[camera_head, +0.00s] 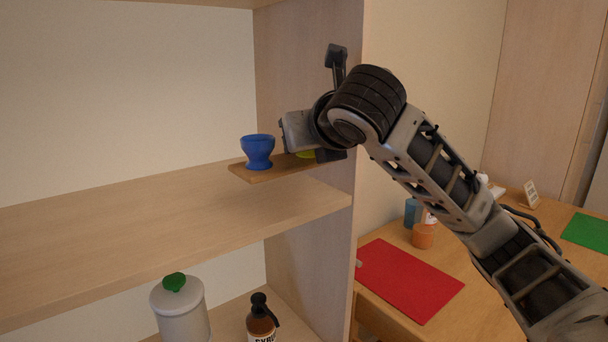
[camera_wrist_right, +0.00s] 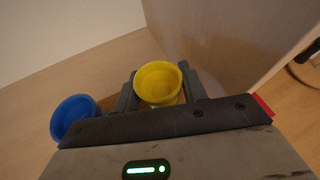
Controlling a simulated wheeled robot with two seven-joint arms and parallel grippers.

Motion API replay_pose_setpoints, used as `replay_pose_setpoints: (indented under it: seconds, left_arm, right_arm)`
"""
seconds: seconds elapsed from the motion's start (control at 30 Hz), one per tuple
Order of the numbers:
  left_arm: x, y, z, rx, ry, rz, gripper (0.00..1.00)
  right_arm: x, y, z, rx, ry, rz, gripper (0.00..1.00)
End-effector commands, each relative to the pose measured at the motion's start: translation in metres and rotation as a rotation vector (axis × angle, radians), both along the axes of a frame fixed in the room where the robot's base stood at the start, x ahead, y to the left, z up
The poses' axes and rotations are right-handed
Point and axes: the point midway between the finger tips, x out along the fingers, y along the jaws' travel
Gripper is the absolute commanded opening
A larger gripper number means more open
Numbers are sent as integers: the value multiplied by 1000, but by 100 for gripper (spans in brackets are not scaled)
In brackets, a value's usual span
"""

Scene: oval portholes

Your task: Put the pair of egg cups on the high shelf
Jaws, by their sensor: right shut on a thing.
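The blue egg cup (camera_head: 258,151) stands upright near the left end of a narrow wooden board (camera_head: 262,174). The yellow egg cup (camera_head: 306,155) is mostly hidden behind my right gripper in the head view, with only a low sliver showing. In the right wrist view the yellow egg cup (camera_wrist_right: 158,82) sits between the two fingers of my right gripper (camera_wrist_right: 158,92), which is shut on it. The blue egg cup (camera_wrist_right: 73,115) is to its left there, clear of the fingers. My left gripper is out of view.
The board appears above a wide wooden shelf (camera_head: 130,225), near the upright side panel (camera_head: 310,60); its support is unclear. The shelf's left part is bare. A lidded canister (camera_head: 180,310) and brown bottle (camera_head: 261,322) stand below. A red mat (camera_head: 408,280) lies on the right-hand table.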

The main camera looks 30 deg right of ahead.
Motion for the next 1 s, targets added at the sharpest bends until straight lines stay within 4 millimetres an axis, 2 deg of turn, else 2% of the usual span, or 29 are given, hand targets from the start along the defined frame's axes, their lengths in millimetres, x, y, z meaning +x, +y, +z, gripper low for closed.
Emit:
replay_pose_setpoints:
  seconds: [0.03, 0.33, 0.5, 0.9, 0.93, 0.97, 1.0]
  left_arm:
    - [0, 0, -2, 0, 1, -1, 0]
    - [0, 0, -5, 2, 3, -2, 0]
    - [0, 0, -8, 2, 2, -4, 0]
    - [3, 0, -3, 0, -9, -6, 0]
    - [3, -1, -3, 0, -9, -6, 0]
    - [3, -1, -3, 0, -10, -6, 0]
    - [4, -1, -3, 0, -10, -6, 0]
  right_arm:
    - [6, -3, -8, 3, 0, -2, 9]
    - [24, -10, -31, 2, -1, -1, 9]
    - [23, -9, -56, 1, -3, 1, 9]
    - [22, -9, -60, 0, -5, 1, 9]
    - [22, -9, -61, 0, -2, 1, 45]
    - [22, -9, -61, 0, -2, 2, 51]
    - [22, -8, -61, 0, -2, 2, 51]
